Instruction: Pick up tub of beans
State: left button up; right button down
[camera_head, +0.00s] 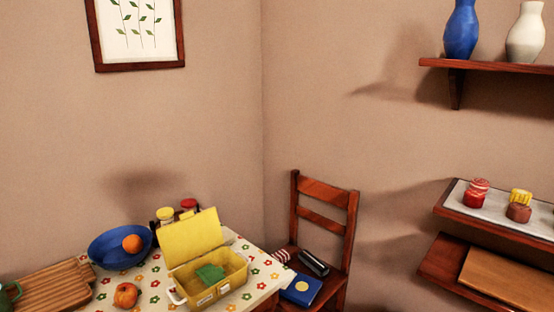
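I cannot make out a thing that is clearly a tub of beans. A green block-shaped item (211,274) sits in an open yellow lunchbox (228,283) on the flowered table; what it is cannot be told. A jar with a yellow lid (165,214) and one with a red lid (188,206) stand behind the lunchbox, partly hidden by its raised lid. On a right wall shelf, a tray (466,197) bears a small red stacked item (476,193) and a brown item with a yellow top (519,206). Neither gripper is in view.
The table (252,263) also bears a blue bowl (112,253) with an orange fruit, another fruit (126,295) and a wooden board (48,288). A chair (325,226) beside it holds a blue book (301,289). Vases (461,32) stand on the upper shelf.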

aim_at(209, 275)
jog(key=j+z, duration=0.7)
jog(key=i+j, duration=0.05)
jog(key=j, duration=0.05)
